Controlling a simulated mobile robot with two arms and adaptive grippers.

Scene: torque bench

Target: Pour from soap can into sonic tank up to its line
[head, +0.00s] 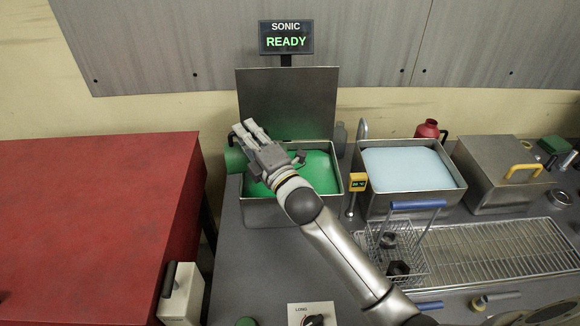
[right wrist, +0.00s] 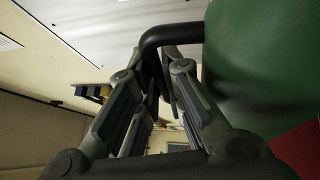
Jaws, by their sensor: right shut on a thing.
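The sonic tank (head: 272,213) is an open steel box with its lid (head: 287,100) raised behind it. Green liquid (head: 320,172) fills much of it; I cannot make out its fill line. My right gripper (head: 246,132) is shut on the black handle (right wrist: 170,34) of the green soap can (head: 236,160), over the tank's left side. The can shows large at the right of the right wrist view (right wrist: 260,65). It looks tipped in the head view, but its mouth and any stream are hidden. My left gripper is out of view.
A display (head: 286,38) above the tank reads SONIC READY. Right of it stand a tank of pale blue liquid (head: 410,165), a wire basket (head: 400,255), a drain rack (head: 500,250) and a lidded steel box (head: 495,170). A red cabinet (head: 95,220) stands at left.

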